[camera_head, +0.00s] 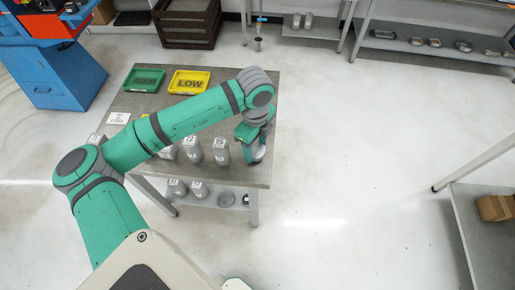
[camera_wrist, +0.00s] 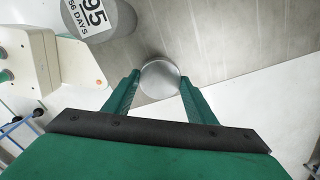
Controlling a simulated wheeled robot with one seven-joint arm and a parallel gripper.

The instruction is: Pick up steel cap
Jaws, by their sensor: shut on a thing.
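The steel cap (camera_wrist: 160,78) is a round, plain grey metal disc between the two green fingers in the wrist view. My gripper (camera_wrist: 158,88) is shut on it, one finger on each side. In the head view the cap (camera_head: 259,153) shows as a pale round piece under my gripper (camera_head: 252,146), near the front right corner of the table (camera_head: 262,108). The gripper hides part of it there. I cannot tell whether the cap touches the table.
A cylinder marked 95 (camera_head: 220,150) stands just left of my gripper, beside one marked 72 (camera_head: 192,148). A green tray (camera_head: 144,80) and a yellow tray marked LOW (camera_head: 189,82) lie at the table's back. The floor (camera_head: 350,150) to the right is clear.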

